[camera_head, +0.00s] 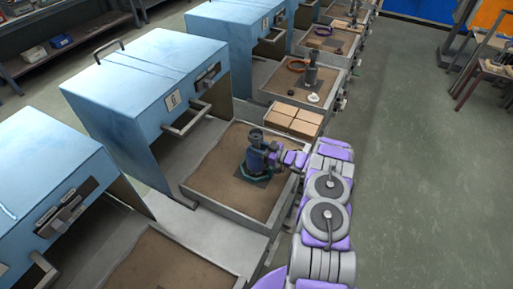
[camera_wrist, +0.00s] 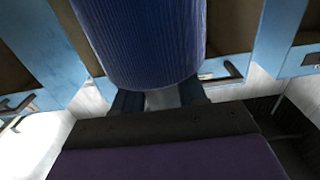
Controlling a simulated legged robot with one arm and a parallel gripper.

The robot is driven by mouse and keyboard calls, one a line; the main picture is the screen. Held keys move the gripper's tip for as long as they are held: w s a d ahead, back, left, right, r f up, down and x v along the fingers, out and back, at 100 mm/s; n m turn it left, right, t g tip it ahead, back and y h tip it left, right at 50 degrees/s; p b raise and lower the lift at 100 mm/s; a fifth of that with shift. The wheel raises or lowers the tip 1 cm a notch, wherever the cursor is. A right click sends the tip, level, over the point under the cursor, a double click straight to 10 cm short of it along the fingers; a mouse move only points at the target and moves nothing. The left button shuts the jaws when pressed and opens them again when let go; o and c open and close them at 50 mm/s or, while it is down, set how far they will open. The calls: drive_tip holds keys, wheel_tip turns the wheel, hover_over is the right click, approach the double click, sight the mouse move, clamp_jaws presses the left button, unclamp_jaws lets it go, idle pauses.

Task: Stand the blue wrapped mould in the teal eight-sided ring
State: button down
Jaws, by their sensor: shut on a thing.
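The blue wrapped mould (camera_head: 256,157) is upright over the sandy tray, with a dark top. It fills the upper middle of the wrist view (camera_wrist: 145,40) as a ribbed blue cylinder. My gripper (camera_head: 276,157) reaches it from the right and is shut on it; the fingertips are mostly hidden behind the mould. The teal eight-sided ring (camera_head: 259,180) lies on a dark square plate around the foot of the mould. The mould's lower end appears within the ring's outline, but I cannot tell whether it touches the plate.
The sandy tray (camera_head: 207,163) has raised metal edges and a blue oven cabinet (camera_head: 150,75) on its left. Cardboard boxes (camera_head: 292,120) stand behind it. A farther tray holds another dark mould (camera_head: 311,75) and an orange ring (camera_head: 299,64). Floor on the right is open.

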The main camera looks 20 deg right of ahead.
drive_tip(key=shift+r, duration=0.1)
drive_tip(key=shift+f, duration=0.25)
drive_tip(key=c, duration=0.6)
unclamp_jaws()
drive_tip(key=shift+r, duration=0.1)
